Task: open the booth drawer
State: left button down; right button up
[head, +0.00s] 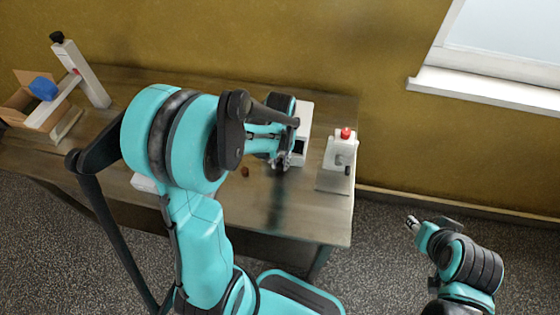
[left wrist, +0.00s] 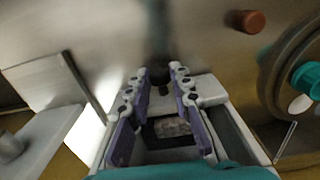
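A white box-like unit, which I take for the booth (head: 305,118), stands near the right end of the table, partly hidden behind my left arm. My left gripper (head: 281,165) is at its front side. In the left wrist view the white box (left wrist: 212,90) lies under the fingers, with a dark recess and a grey block-like patch showing between them. My left gripper's two purple-padded fingers (left wrist: 161,70) are apart, with a small dark round piece (left wrist: 160,76) between the tips. Whether they press on it is unclear. My right gripper (head: 412,223) is off the table at the right, small.
A white device with a red button (head: 346,133) stands right of the booth on a grey plate. A wooden box (head: 22,105), blue object (head: 43,88) and white post (head: 82,75) stand at the left. A brown round piece (head: 245,171) lies on the table (head: 310,215), whose front right is clear.

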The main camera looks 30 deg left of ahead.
pick_arm(q)
jog(key=s+d, duration=0.1)
jog(key=s, duration=0.3)
jog(key=s+d, duration=0.1)
jog(key=s, duration=0.3)
jog(key=s+d+p, duration=0.1)
jog(key=s, duration=0.4)
jog(key=shift+s+d, duration=0.1)
jog(key=shift+d, duration=0.1)
jog(key=c, duration=1.4)
grip_release()
jog(key=shift+o, duration=0.2)
jog(key=shift+r, duration=0.1)
notch_tip(320, 180, up, 12)
jog(key=w+m+t+b, duration=0.1)
jog(key=t, duration=0.1)
jog(key=w+d+m+t+b, duration=0.1)
jog(key=t, duration=0.1)
jog(key=w+d+f+t+b, duration=0.1)
jog(key=t, duration=0.2)
jog(key=shift+w+d+f+m+b, duration=0.1)
jog(key=shift+w+d+m+b, duration=0.2)
jog(key=shift+m+b, duration=0.1)
